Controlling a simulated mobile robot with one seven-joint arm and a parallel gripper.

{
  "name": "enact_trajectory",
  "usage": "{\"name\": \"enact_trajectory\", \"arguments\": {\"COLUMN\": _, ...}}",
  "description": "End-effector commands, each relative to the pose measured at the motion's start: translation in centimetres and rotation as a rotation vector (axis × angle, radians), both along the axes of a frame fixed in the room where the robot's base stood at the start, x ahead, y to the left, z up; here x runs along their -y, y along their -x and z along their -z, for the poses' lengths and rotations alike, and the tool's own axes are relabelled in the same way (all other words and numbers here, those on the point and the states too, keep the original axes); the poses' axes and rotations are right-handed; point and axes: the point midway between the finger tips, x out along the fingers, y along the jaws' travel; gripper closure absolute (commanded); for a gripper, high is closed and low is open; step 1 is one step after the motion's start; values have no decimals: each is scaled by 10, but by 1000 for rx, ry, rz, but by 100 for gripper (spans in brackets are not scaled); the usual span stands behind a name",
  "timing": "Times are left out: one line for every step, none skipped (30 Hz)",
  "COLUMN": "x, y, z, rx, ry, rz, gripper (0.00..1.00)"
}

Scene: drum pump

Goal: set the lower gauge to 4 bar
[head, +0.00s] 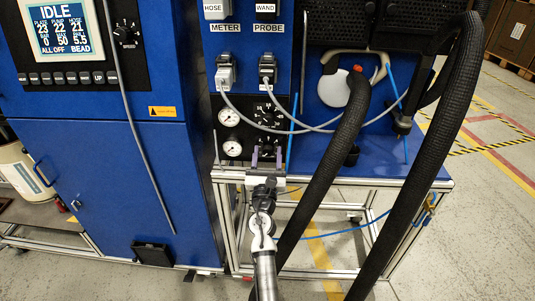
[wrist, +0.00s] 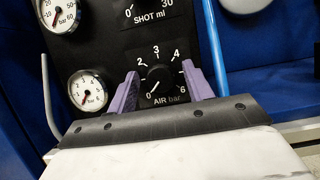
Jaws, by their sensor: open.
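The lower gauge (wrist: 88,90) is a small white round dial marked in bar, left of my gripper in the wrist view; its red needle sits low, near the zero end. It also shows in the head view (head: 231,147). The black AIR bar knob (wrist: 160,82) is to its right, on a scale running to 6, with its white mark toward 0 at the lower left. My gripper (wrist: 160,69) is open, its two purple fingers on either side of the knob in this view. I cannot tell whether they touch it. In the head view my gripper (head: 266,153) is at the panel's lower part.
An upper gauge (head: 229,117) and a SHOT ml knob (head: 266,112) are above. A thick black hose (head: 350,140) hangs on the right. A grey cable (head: 295,132) crosses the panel. A blue tube (wrist: 213,45) stands right of the AIR knob. The screen (head: 66,30) reads IDLE.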

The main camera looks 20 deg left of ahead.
Motion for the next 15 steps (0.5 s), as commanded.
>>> {"name": "enact_trajectory", "arguments": {"x": 0, "y": 0, "z": 0, "rx": 0, "ry": 0, "rz": 0, "gripper": 49}}
{"name": "enact_trajectory", "arguments": {"x": 0, "y": 0, "z": 0, "rx": 0, "ry": 0, "rz": 0, "gripper": 49}}
{"name": "enact_trajectory", "arguments": {"x": 0, "y": 0, "z": 0, "rx": 0, "ry": 0, "rz": 0, "gripper": 49}}
{"name": "enact_trajectory", "arguments": {"x": 0, "y": 0, "z": 0, "rx": 0, "ry": 0, "rz": 0, "gripper": 49}}
{"name": "enact_trajectory", "arguments": {"x": 0, "y": 0, "z": 0, "rx": 0, "ry": 0, "rz": 0, "gripper": 49}}
{"name": "enact_trajectory", "arguments": {"x": 0, "y": 0, "z": 0, "rx": 0, "ry": 0, "rz": 0, "gripper": 49}}
{"name": "enact_trajectory", "arguments": {"x": 0, "y": 0, "z": 0, "rx": 0, "ry": 0, "rz": 0, "gripper": 53}}
{"name": "enact_trajectory", "arguments": {"x": 0, "y": 0, "z": 0, "rx": 0, "ry": 0, "rz": 0, "gripper": 57}}
{"name": "enact_trajectory", "arguments": {"x": 0, "y": 0, "z": 0, "rx": 0, "ry": 0, "rz": 0, "gripper": 62}}
{"name": "enact_trajectory", "arguments": {"x": 0, "y": 0, "z": 0, "rx": 0, "ry": 0, "rz": 0, "gripper": 66}}
{"name": "enact_trajectory", "arguments": {"x": 0, "y": 0, "z": 0, "rx": 0, "ry": 0, "rz": 0, "gripper": 70}}
{"name": "enact_trajectory", "arguments": {"x": 0, "y": 0, "z": 0, "rx": 0, "ry": 0, "rz": 0, "gripper": 75}}
{"name": "enact_trajectory", "arguments": {"x": 0, "y": 0, "z": 0, "rx": 0, "ry": 0, "rz": 0, "gripper": 79}}
{"name": "enact_trajectory", "arguments": {"x": 0, "y": 0, "z": 0, "rx": 0, "ry": 0, "rz": 0, "gripper": 83}}
{"name": "enact_trajectory", "arguments": {"x": 0, "y": 0, "z": 0, "rx": 0, "ry": 0, "rz": 0, "gripper": 88}}
